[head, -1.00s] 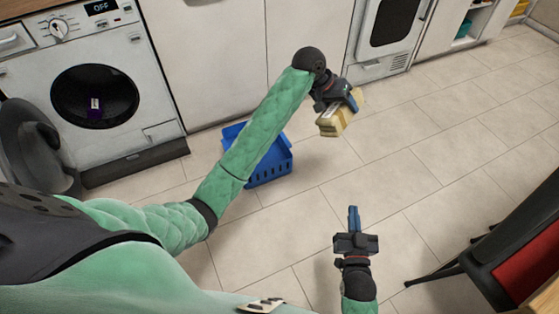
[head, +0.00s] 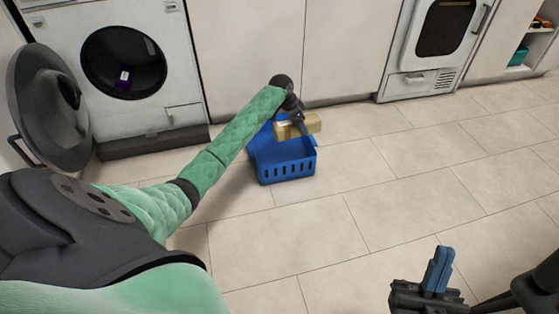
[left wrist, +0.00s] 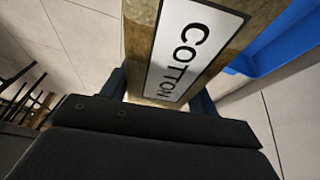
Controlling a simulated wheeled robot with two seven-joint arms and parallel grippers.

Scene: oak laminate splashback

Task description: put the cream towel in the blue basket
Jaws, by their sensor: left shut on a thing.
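The cream towel (head: 308,126) is a folded, tan-looking block with a white label. In the left wrist view the towel (left wrist: 140,42) shows the word COTTON on that label. My left gripper (head: 297,120) is shut on the towel, and it holds the towel over the back part of the blue basket (head: 287,169). The basket stands on the floor with its open top up. Part of its blue wall (left wrist: 287,42) shows at the right of the left wrist view. My right gripper (head: 438,270) is at the lower right, empty, its blue fingers together.
A washing machine (head: 130,70) with its round door (head: 50,115) swung open stands at the left. The tiled floor right of the basket is clear.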

